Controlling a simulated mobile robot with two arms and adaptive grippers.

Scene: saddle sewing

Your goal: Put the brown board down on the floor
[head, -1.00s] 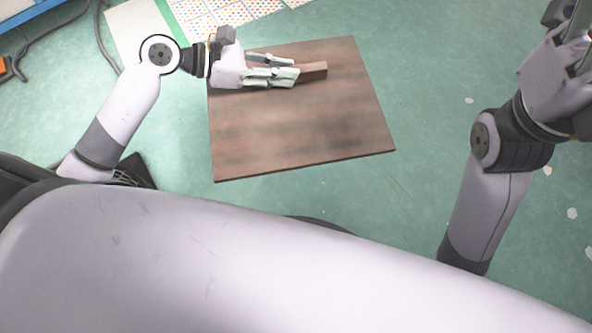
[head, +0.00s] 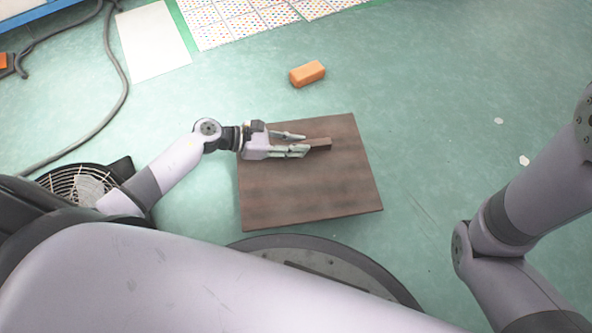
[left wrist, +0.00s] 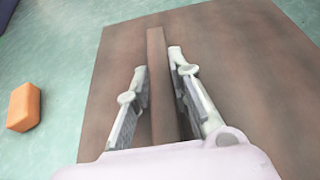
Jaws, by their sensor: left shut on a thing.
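The brown board (head: 310,190) is a dark, flat, nearly square panel with a raised bar-shaped handle (head: 320,144) on its upper face. My left gripper (head: 306,142) is shut on this handle, with its fingers along both sides of it. In the left wrist view, the handle (left wrist: 157,60) runs between the fingers of the left gripper (left wrist: 158,63), and the board (left wrist: 235,60) spreads out beneath. The board lies roughly level over the green floor (head: 450,170); I cannot tell whether it touches it. My right gripper is out of view.
An orange block (head: 307,74) lies on the floor just beyond the board; it also shows in the left wrist view (left wrist: 24,107). A dark round fan (head: 80,184) is at the left. A cable (head: 118,95) curves along the floor.

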